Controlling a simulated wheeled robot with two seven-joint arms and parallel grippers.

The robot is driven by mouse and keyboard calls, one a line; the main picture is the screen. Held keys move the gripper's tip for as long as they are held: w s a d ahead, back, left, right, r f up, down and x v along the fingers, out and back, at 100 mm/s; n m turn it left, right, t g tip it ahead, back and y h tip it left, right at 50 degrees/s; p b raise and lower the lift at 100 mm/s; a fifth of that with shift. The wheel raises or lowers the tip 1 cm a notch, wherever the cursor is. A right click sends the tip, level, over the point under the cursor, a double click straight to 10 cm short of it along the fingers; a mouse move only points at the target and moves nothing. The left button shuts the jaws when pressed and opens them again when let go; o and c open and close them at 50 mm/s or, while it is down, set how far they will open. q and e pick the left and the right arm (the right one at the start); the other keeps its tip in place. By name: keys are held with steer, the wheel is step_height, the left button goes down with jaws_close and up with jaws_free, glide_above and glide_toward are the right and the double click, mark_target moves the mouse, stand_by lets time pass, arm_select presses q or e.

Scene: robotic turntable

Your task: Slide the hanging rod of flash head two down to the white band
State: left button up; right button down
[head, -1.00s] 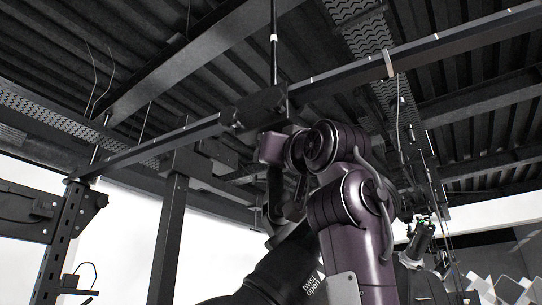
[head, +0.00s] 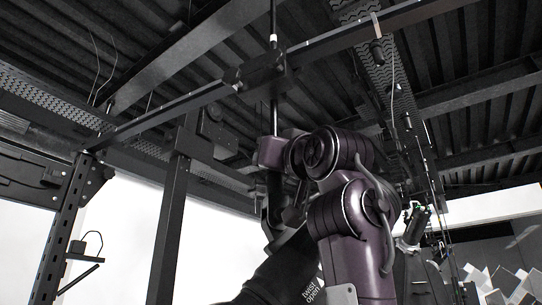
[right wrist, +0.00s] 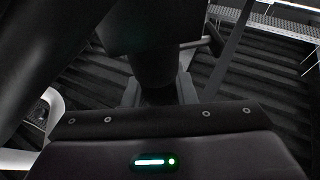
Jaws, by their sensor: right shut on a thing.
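The thin hanging rod (head: 273,18) runs upright through the black clamp (head: 262,72) on the overhead bar. Its white band (head: 273,40) shows a short way above the clamp. Below the clamp the rod goes down to the black flash head (head: 290,272), marked "twist open", low in the head view and partly hidden by my right arm. My right gripper (right wrist: 160,92) is shut around a dark upright part of the flash head (right wrist: 155,60). In the head view my purple right hand (head: 273,152) is just under the clamp. My left gripper is not in view.
The long dark bar (head: 340,42) crosses above my arm. An upright post (head: 170,225) and a perforated post (head: 62,235) stand at the left. Thin cables (head: 398,95) and another hanging fixture (head: 414,222) are at the right.

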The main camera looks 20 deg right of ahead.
steer(key=c, duration=1.4)
jaws_free()
steer(key=shift+w, duration=0.1)
steer(key=shift+c, duration=0.2)
steer(key=shift+o, duration=1.3)
steer(key=shift+w+a, duration=0.1)
steer(key=shift+w, duration=0.1)
steer(key=shift+s, duration=0.1)
steer(key=b+v, duration=0.4)
steer(key=v, duration=0.3)
steer(key=shift+s, duration=0.35)
steer(key=shift+f, duration=0.15)
